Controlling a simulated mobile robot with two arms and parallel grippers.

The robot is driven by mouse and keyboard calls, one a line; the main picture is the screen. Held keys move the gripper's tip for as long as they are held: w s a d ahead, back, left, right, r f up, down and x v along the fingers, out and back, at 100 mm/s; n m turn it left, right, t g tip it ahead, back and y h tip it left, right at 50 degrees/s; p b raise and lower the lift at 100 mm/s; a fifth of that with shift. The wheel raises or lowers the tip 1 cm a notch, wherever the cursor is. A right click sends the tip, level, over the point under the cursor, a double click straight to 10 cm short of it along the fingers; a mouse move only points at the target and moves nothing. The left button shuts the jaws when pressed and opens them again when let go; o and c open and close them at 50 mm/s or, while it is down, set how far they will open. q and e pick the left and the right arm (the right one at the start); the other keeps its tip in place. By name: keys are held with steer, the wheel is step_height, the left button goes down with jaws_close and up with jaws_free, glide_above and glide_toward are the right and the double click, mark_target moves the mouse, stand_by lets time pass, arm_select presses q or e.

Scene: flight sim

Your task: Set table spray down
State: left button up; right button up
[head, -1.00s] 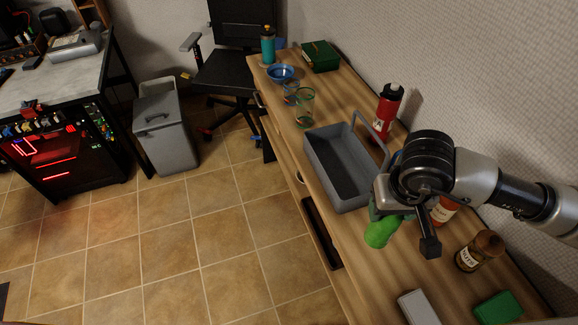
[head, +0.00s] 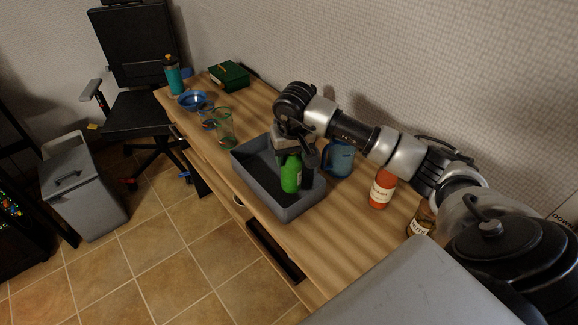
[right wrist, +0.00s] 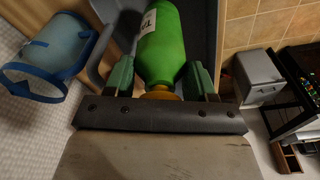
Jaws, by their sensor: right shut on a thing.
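The green bottle (head: 291,177), taken as the table spray, is upright within the outline of the grey caddy (head: 240,161) on the wooden desk. Whether its base touches the caddy floor cannot be told. My right gripper (head: 291,156) is shut on the bottle's top end from above. The right wrist view shows the gripper's green fingers (right wrist: 162,80) on either side of the yellowish neck, with the green bottle (right wrist: 163,48) and part of its white label beyond. My left gripper is not in view.
A blue pitcher (head: 341,160) stands right beside the caddy. An orange-red bottle (head: 382,188) and a brown bottle (head: 421,219) stand farther right.

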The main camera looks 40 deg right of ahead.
step_height(320, 180, down, 4)
steer(key=shift+r+p, duration=0.15)
steer(key=shift+p, duration=0.2)
steer(key=shift+f, duration=0.25)
steer(key=o, duration=1.4)
steer(key=shift+c, duration=0.2)
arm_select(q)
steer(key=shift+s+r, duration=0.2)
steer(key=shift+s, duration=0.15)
arm_select(e)
steer(key=shift+r, duration=0.6)
arm_select(q)
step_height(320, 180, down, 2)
steer(key=shift+b, duration=1.15)
arm_select(e)
steer(key=r, duration=0.3)
steer(key=s+r, duration=0.1)
steer(key=r, duration=0.7)
steer(key=shift+s+a, duration=0.2)
steer(key=shift+a, duration=0.05)
